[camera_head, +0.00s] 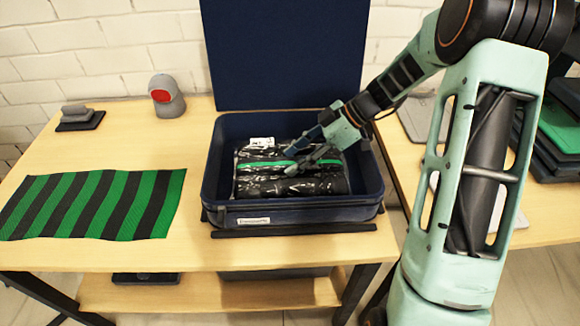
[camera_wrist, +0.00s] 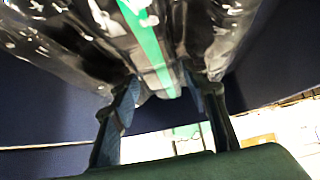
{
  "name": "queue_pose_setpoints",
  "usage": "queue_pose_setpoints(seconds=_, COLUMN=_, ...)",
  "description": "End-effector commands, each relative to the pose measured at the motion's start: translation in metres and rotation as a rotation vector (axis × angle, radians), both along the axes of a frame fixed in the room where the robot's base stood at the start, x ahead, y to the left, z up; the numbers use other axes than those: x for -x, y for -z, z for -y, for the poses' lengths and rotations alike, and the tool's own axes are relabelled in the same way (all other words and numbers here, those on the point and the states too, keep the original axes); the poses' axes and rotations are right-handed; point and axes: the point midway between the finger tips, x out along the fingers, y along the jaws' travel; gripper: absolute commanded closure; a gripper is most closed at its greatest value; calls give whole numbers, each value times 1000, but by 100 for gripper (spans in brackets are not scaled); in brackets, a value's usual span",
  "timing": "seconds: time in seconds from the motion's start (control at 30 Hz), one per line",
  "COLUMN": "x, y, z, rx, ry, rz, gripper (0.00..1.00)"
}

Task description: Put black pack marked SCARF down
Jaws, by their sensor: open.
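Black glossy packs with a green stripe (camera_head: 290,185) lie inside the open navy case (camera_head: 295,221). I cannot read SCARF on any of them; a small white label (camera_head: 262,142) shows at the back. My gripper (camera_head: 305,158) reaches into the case from the right, over the packs. In the wrist view my gripper (camera_wrist: 165,105) has its two fingers apart, with the tips at the near end of a black pack (camera_wrist: 70,45) with a green stripe (camera_wrist: 145,35). I cannot tell whether the fingertips touch it.
The case's raised lid (camera_head: 285,55) stands behind it. A green and black striped cloth (camera_head: 95,204) lies at the left. A grey cap with a red patch (camera_head: 166,96) and a small dark stack (camera_head: 80,118) stand at the back left. Folded items (camera_head: 562,128) sit far right.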

Motion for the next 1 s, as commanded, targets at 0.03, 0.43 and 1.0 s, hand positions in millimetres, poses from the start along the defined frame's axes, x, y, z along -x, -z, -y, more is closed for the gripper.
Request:
queue_pose_setpoints(seconds=0.03, x=0, y=2, z=-2, rx=0, ry=-1, rz=-1, gripper=58)
queue_pose_setpoints(seconds=0.43, x=0, y=2, z=-2, rx=0, ry=0, rz=0, gripper=77)
queue_pose_setpoints(seconds=1.0, x=-1, y=-20, z=-2, rx=0, ry=1, rz=5, gripper=100)
